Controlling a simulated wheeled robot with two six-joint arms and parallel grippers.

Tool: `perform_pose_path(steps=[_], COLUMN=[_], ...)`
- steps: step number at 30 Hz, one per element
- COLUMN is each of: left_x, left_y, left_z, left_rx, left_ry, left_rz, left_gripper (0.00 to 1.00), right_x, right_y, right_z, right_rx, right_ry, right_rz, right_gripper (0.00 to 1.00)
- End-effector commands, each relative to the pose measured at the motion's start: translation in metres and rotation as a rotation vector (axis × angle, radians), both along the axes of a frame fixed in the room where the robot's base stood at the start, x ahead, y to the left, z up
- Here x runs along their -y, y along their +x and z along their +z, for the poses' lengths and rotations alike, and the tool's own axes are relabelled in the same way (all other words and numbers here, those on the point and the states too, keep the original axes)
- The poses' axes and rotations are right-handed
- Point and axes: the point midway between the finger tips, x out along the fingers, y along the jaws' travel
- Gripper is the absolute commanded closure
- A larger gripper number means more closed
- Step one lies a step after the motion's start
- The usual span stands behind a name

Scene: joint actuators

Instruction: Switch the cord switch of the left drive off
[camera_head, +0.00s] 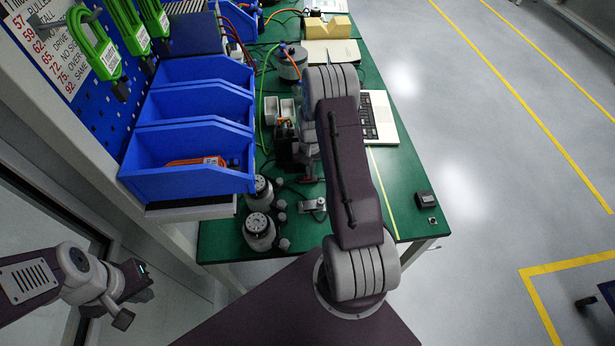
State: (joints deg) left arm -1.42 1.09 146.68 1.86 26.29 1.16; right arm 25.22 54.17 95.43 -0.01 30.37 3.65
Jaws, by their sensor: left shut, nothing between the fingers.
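Grey round joint actuators stand on the green table: two at its near left, the nearer one (258,232) and one behind it (263,190), and one further back (290,62) with cords by it. I cannot tell which is the left drive, and I cannot make out its cord switch. My left gripper (136,282) is shut and empty, low at the left, off the table and well apart from the actuators. My right arm reaches forward over the table. Its links cover much of the middle, and its gripper cannot be made out clearly there.
Blue bins (190,184) line the table's left side; the nearest holds an orange item (196,161). A small black box (425,200) sits near the right edge. The green table's near right part (400,215) is mostly clear.

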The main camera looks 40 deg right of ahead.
Motion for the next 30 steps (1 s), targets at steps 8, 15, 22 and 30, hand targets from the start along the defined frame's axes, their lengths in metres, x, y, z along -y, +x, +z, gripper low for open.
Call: perform_pose_path(steps=[8,15,22,30], left_x=[0.0,0.0,0.0,0.0], left_y=[0.0,0.0,0.0,0.0], left_z=[0.005,0.026,0.045,0.059], left_rx=[0.0,0.0,0.0,0.0], left_ry=[0.0,0.0,0.0,0.0], left_rz=[0.0,0.0,0.0,0.0], left_gripper=[1.0,1.0,1.0,1.0], right_x=[0.0,0.0,0.0,0.0], right_y=[0.0,0.0,0.0,0.0], right_z=[0.005,0.03,0.053,0.07], right_rx=[-0.001,-0.001,0.0,-0.001], right_ry=[0.0,0.0,0.0,0.0], right_rz=[0.0,0.0,0.0,0.0], right_gripper=[1.0,1.0,1.0,1.0])
